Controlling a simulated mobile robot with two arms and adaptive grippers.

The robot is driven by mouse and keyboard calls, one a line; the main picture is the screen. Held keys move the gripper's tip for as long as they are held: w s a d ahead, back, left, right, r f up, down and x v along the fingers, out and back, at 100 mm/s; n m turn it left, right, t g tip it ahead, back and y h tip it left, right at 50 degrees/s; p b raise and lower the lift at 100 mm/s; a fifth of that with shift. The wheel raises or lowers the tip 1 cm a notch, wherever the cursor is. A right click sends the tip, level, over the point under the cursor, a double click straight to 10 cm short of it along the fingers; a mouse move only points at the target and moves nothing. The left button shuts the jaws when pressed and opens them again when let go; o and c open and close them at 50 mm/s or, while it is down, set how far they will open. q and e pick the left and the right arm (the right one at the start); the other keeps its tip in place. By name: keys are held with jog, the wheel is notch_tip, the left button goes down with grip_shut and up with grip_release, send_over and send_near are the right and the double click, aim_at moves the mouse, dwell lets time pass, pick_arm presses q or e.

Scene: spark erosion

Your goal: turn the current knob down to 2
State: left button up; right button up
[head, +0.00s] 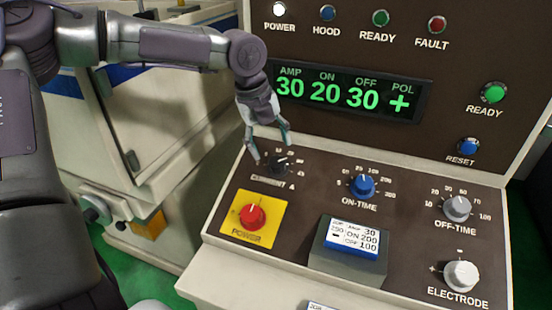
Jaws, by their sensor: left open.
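The current knob (279,164) is a small dark knob on the sloping control panel, labelled "CURRENT A", with a ring of numbers partly hidden by my gripper. Its pointer setting is too small to read for sure. My right gripper is not in view.
The red power switch (252,215) on its yellow plate is just below. The blue on-time knob (363,186), grey off-time knob (457,208) and electrode knob (461,275) are to the right. A raised block with a card (350,244) stands on the panel's front.

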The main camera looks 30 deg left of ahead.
aim_at(276, 161)
pick_arm(q)
jog(key=x, duration=0.5)
jog(key=shift+w, duration=0.1)
jog(key=shift+f, duration=0.3)
jog(key=shift+c, duration=0.7)
jog(key=c, duration=1)
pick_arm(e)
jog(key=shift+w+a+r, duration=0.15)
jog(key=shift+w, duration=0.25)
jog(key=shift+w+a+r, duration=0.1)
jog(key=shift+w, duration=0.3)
